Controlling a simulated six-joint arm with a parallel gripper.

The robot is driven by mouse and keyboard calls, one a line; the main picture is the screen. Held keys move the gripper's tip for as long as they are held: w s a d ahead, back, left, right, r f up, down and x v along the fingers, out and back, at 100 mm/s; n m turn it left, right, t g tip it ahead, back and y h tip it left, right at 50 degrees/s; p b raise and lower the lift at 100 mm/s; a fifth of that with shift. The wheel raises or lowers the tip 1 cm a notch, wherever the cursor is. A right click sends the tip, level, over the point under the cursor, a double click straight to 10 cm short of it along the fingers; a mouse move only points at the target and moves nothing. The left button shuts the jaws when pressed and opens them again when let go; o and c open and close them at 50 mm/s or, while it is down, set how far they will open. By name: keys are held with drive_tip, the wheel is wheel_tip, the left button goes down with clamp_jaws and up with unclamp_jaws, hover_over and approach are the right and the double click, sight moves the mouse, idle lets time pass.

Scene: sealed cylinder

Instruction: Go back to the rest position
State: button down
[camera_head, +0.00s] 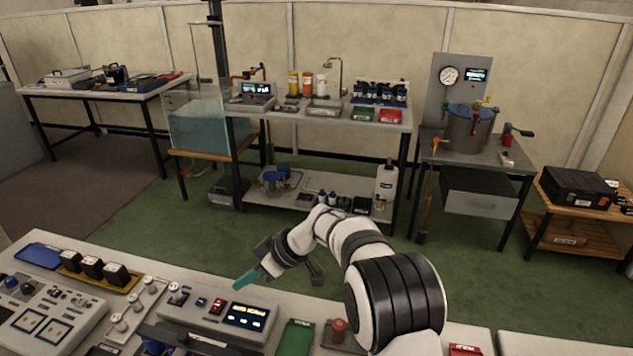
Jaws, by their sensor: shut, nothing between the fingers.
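My gripper (246,279) shows at the end of my white and black arm in the lower middle of the head view. Its teal fingertips point down and left, and they look closed with nothing held. The tip is over the back part of the near bench, just above and behind a grey control box (218,318) with a red switch and a lit display. I cannot tell the exact height of the tip above the box. My arm hides part of the bench at the lower right.
The near bench also holds a white panel (45,318), a yellow tray of black blocks (98,270), a green tray (296,337) and a red-topped part (338,330). Beyond lie open green floor (150,215), a water tank (197,125), a shelved table and a steel vessel (468,130) with a gauge.

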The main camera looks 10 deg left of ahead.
drive_tip(key=s+d+r+m+h, duration=0.1)
drive_tip(key=s+d+r+m, duration=0.25)
drive_tip(key=d, duration=0.25)
drive_tip(key=s+d+r+m+t+h, duration=0.1)
drive_tip(key=s+d+r+m, duration=0.25)
drive_tip(key=d, duration=0.35)
drive_tip(key=s+d+r+m+h, duration=0.1)
drive_tip(key=s+d+r+m, duration=0.1)
drive_tip(key=s+d+m, duration=0.3)
drive_tip(key=s+d+f+m+h, duration=0.3)
drive_tip(key=s+d+m, duration=0.7)
drive_tip(key=s+d, duration=0.4)
drive_tip(key=s+h, duration=0.1)
drive_tip(key=s, duration=0.1)
drive_tip(key=shift+s+d, duration=0.35)
